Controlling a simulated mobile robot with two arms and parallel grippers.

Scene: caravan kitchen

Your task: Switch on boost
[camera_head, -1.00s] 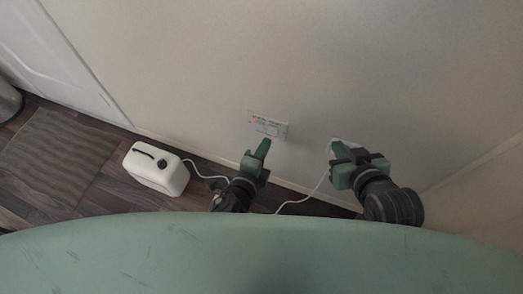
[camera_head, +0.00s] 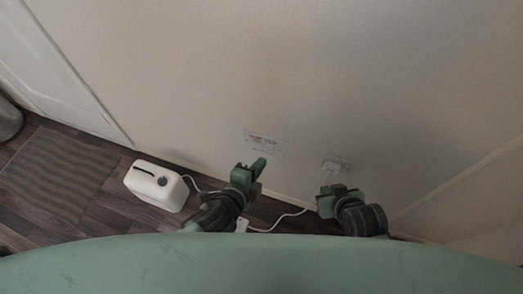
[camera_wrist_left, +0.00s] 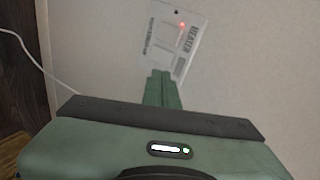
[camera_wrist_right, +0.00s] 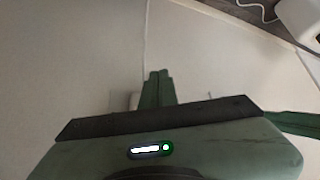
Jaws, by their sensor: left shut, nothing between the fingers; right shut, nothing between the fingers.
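A white wall panel (camera_head: 264,142) is on the wall ahead. In the left wrist view the panel (camera_wrist_left: 172,42) reads HEATER, has a lit red light and pale rectangular areas; other lettering is too small to read. My left gripper (camera_head: 260,166) is shut and empty just below the panel in the head view. Its fingertips (camera_wrist_left: 162,73) appear close to the panel's lower edge; I cannot tell whether they touch. My right gripper (camera_head: 328,188) is shut and empty below a second white wall plate. Its fingertips also show in the right wrist view (camera_wrist_right: 158,74).
The second wall plate (camera_head: 337,163) is right of the heater panel. A white cord (camera_head: 280,221) runs low along the wall from a white container (camera_head: 156,185) on the wooden floor. A ribbed mat (camera_head: 58,172) lies at left. A green surface (camera_head: 260,265) fills the foreground.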

